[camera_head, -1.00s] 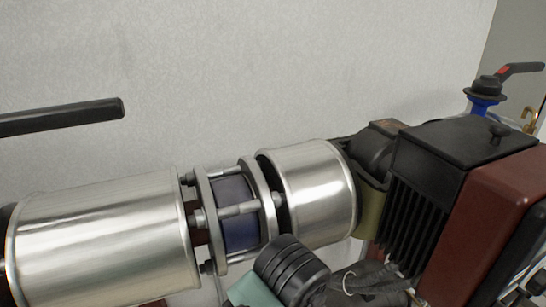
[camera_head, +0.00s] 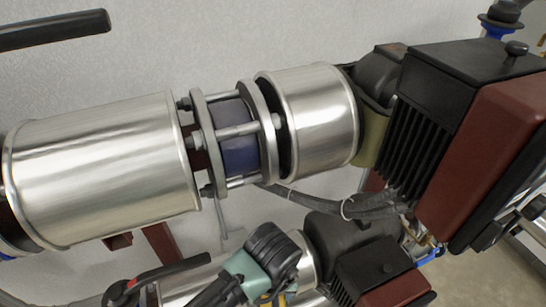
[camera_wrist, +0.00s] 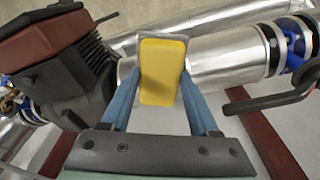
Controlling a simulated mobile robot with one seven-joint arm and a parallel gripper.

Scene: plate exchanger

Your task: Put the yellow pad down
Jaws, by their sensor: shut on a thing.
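The yellow pad (camera_wrist: 162,70) is in the wrist view, a flat yellow block with a pale grey border. My gripper (camera_wrist: 160,88) has its two blue fingers on either side of the pad and is shut on it. The pad is held in front of a silver-clad pipe; whether it touches the pipe I cannot tell. In the head view my teal and black wrist is at the bottom middle, and the fingers and most of the pad are hidden or cut off there.
Dark red supports (camera_wrist: 258,130) stand below. In the head view a large silver pipe (camera_head: 100,165) crosses above my wrist, with another actuator (camera_head: 485,150) at right.

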